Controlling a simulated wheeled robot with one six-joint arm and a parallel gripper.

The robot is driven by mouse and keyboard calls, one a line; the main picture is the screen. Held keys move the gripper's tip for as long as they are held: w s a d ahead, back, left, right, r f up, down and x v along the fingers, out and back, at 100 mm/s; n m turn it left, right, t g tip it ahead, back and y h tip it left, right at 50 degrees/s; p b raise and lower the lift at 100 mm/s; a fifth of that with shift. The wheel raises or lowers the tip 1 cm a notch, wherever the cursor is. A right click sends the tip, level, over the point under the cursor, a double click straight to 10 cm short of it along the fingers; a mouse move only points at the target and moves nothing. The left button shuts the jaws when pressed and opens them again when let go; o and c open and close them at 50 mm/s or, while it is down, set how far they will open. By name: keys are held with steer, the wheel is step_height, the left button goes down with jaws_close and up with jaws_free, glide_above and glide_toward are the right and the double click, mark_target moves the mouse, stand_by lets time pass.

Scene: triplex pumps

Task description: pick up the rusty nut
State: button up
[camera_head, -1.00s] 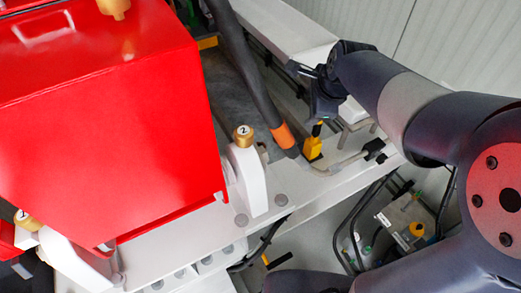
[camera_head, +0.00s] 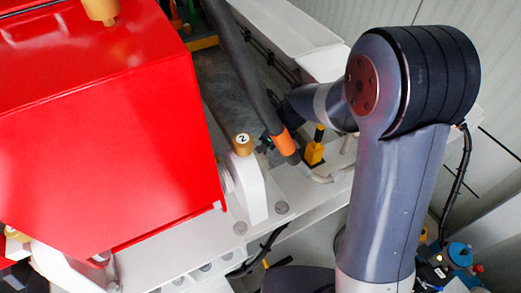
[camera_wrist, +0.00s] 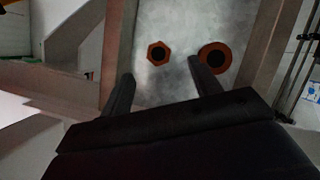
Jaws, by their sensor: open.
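The rusty nut (camera_wrist: 158,54) shows in the wrist view as an orange-brown hexagon with a dark hole, lying on a grey surface (camera_wrist: 182,18). My gripper (camera_wrist: 160,70) is open and empty. Its two dark fingers point toward the nut, which appears between and beyond their tips. The height of the fingers above the nut is hard to tell. In the head view the nut is not visible, and my gripper is mostly hidden behind the dark hose with the orange end.
A rusty round ring (camera_wrist: 215,57) lies right of the nut, close beyond the right finger. Raised beams flank the grey surface. In the head view, a red pump housing (camera_head: 110,130), a dark hose (camera_head: 240,60), a brass cap marked 2 (camera_head: 243,145) and a yellow fitting (camera_head: 315,152) stand nearby.

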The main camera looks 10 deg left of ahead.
steer(key=shift+p+x, duration=0.7)
steer(key=shift+x, duration=2.2)
steer(key=shift+a+r, duration=0.15)
steer(key=shift+c, duration=0.2)
steer(key=c, duration=1.1)
